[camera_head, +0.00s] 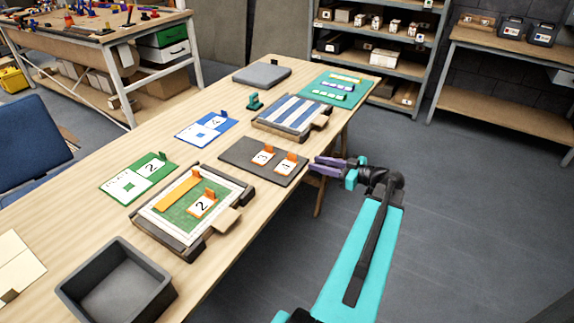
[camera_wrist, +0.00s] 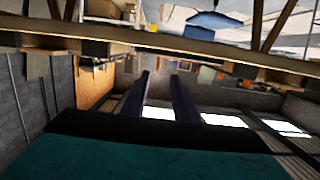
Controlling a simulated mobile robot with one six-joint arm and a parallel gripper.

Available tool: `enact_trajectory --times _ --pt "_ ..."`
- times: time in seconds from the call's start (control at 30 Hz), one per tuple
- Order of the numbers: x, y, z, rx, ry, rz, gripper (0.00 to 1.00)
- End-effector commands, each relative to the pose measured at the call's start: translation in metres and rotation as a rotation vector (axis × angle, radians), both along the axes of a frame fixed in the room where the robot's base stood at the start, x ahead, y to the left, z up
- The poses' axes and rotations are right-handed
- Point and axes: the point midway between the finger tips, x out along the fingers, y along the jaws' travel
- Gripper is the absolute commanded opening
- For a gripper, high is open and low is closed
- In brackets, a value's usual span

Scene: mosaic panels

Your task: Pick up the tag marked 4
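The tag marked 4 (camera_head: 287,166) is a small white plate with an orange grip, lying on the dark grey mat (camera_head: 238,158) near the table's right edge. A similar tag (camera_head: 262,157), which seems to be marked 3, lies just left of it. My gripper (camera_head: 314,166) has purple fingers and is just right of the mat, pointing left toward the tag marked 4. It seems apart from the tag. In the wrist view my gripper (camera_wrist: 158,80) shows two dark fingers with an empty gap between them. I cannot make out the tag in that view.
A framed panel (camera_head: 137,222) holds an orange strip and a tag marked 2 (camera_head: 202,205). A blue-striped panel (camera_head: 290,112), a green card (camera_head: 122,190), a blue card (camera_head: 192,136) and a grey bin (camera_head: 75,290) share the table. Open floor (camera_head: 460,220) lies to the right.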

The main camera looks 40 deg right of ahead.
Motion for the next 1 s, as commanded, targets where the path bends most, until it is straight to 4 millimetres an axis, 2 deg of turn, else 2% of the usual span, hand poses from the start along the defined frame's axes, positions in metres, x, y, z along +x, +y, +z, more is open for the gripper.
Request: enact_trajectory --times 0.3,0.8,1.0 --pt "0.035 0.008 -0.005 0.0 0.0 0.001 0.27" --pt "0.04 0.009 -0.006 0.0 0.0 -0.002 0.27" --pt "0.054 0.011 -0.007 0.002 0.0 0.0 0.27"
